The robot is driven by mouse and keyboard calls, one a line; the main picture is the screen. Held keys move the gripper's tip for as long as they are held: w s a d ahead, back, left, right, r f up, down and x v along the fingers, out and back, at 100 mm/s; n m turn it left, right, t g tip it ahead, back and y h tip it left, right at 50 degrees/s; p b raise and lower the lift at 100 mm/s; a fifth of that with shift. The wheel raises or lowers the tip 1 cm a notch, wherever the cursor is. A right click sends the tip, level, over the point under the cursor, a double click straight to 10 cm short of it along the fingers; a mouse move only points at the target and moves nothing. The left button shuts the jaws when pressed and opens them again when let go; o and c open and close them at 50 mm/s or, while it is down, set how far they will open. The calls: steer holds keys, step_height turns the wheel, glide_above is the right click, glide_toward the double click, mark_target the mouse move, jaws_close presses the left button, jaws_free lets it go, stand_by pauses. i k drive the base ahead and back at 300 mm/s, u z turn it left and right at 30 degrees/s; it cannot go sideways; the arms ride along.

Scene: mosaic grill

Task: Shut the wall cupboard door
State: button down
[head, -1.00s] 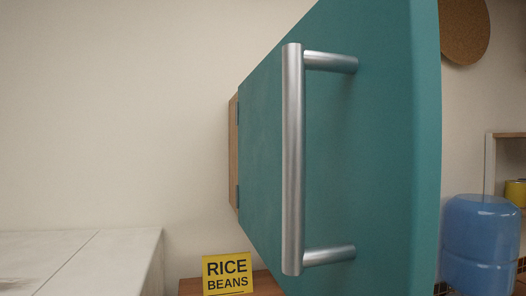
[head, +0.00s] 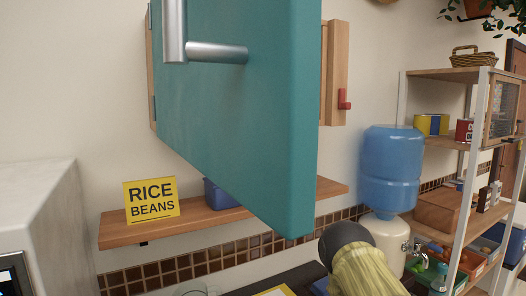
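The teal wall cupboard door (head: 235,110) stands open and juts out toward me in the head view. Its hinges are on the left, by the wooden cupboard's left edge (head: 151,65). The silver bar handle (head: 215,52) is on the door's left-hand face, cut off by the top of the picture. The wooden right side of the cupboard (head: 336,70) shows past the door's free edge; the door hides most of the inside. No gripper fingers show, and nothing is seen touching the door or handle.
Below is a wooden shelf (head: 130,231) with a yellow rice and beans sign (head: 152,200) and a blue container (head: 219,194). A blue water bottle (head: 391,170) and a shelving rack (head: 450,75) stand to the right. A pale block (head: 40,210) is at left.

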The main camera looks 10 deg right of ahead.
mark_target(237, 83)
steer(key=z, duration=0.85)
steer(key=k, duration=1.15)
steer(key=u, duration=0.4)
